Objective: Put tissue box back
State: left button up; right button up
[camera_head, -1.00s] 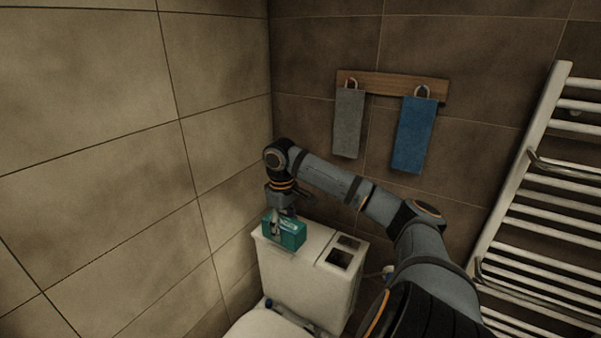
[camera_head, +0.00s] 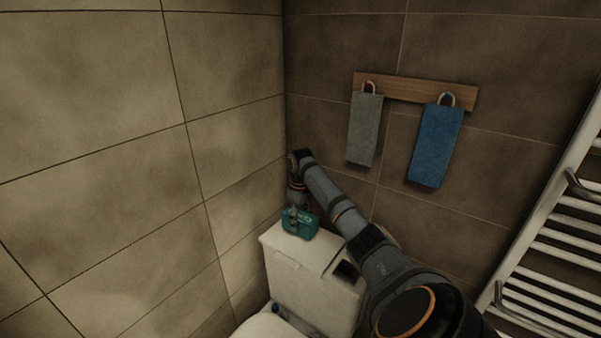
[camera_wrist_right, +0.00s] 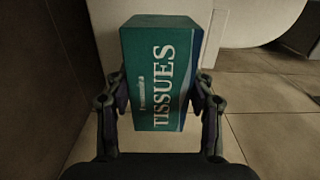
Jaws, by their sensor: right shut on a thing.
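The tissue box (camera_head: 301,223) is teal with white lettering. In the head view it is at the back left of the toilet's cistern top (camera_head: 277,243); I cannot tell whether it touches the surface. My right gripper (camera_head: 294,213) reaches down to it from above. In the right wrist view the tissue box (camera_wrist_right: 160,75) fills the space between the two fingers of my right gripper (camera_wrist_right: 160,105), which is shut on its sides. My left gripper is not in view.
Tiled walls meet in a corner close behind the cistern. A grey towel (camera_head: 364,129) and a blue towel (camera_head: 436,146) hang from a wooden rack (camera_head: 415,91). A white towel radiator (camera_head: 545,245) stands at the right. The cistern's front left top is bare.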

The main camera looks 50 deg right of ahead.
aim_at(300, 211)
jog(key=shift+w+d+f, duration=0.3)
jog(key=shift+d+f, duration=0.05)
jog(key=shift+f, duration=0.2)
jog(key=shift+w+d+f, duration=0.25)
jog(key=shift+d+f, duration=0.1)
jog(key=shift+f, duration=0.15)
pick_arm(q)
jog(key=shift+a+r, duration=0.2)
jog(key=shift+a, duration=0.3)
pick_arm(e)
jog(key=shift+w+d+f, duration=0.1)
jog(key=shift+d+f, duration=0.05)
jog(key=shift+f, duration=1.6)
jog(key=shift+f, duration=0.1)
jog(key=o, duration=1.3)
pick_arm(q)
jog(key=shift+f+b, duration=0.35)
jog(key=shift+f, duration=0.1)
pick_arm(e)
notch_tip(300, 211, up, 12)
jog(key=shift+r, duration=0.15)
